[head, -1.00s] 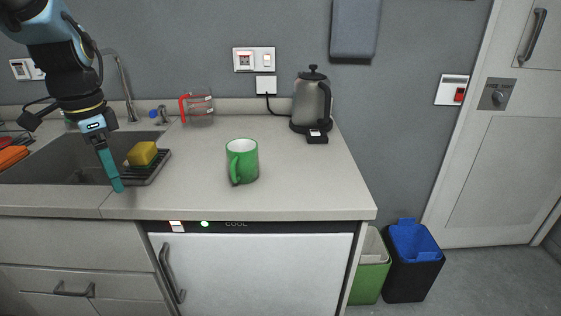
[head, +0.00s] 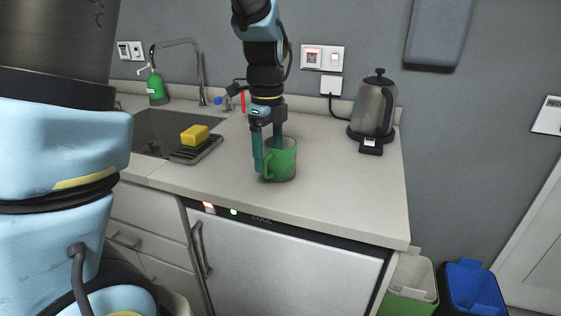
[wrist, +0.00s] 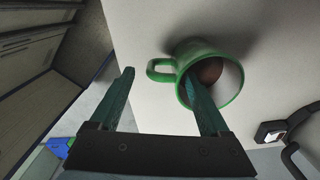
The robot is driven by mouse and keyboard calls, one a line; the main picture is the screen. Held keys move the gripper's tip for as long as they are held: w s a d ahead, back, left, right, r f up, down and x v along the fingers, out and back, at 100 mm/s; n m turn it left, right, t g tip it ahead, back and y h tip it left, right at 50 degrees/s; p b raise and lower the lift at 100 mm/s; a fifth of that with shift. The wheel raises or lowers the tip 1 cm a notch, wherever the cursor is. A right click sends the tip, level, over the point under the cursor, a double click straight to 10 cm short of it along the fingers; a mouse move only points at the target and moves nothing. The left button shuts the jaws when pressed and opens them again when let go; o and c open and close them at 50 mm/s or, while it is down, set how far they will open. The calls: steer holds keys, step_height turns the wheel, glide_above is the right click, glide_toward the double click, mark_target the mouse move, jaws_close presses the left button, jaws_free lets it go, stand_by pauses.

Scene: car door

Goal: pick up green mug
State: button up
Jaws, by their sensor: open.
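The green mug (head: 285,166) stands upright on the counter, with its handle toward the left in the head view. My gripper (head: 267,160) points down at the mug with its jaws open. One finger is outside the mug, on the handle side, and the other reaches into the mug's mouth. In the wrist view, the mug (wrist: 203,48) has its handle between the two fingers of my gripper (wrist: 160,74). The mug's wall on that side also lies between them. I cannot tell whether either finger touches the mug.
The kettle (head: 374,108) stands on the counter (head: 340,190) at the back right. The sink (head: 150,135) with a yellow sponge (head: 195,134) on a rack is to the left. Bins stand on the floor at the right. The counter right of the mug is clear.

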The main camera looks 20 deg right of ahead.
steer(key=shift+a+f+p, duration=0.15)
steer(key=shift+f+p, duration=0.6)
steer(key=shift+f, duration=1.85)
jaws_close()
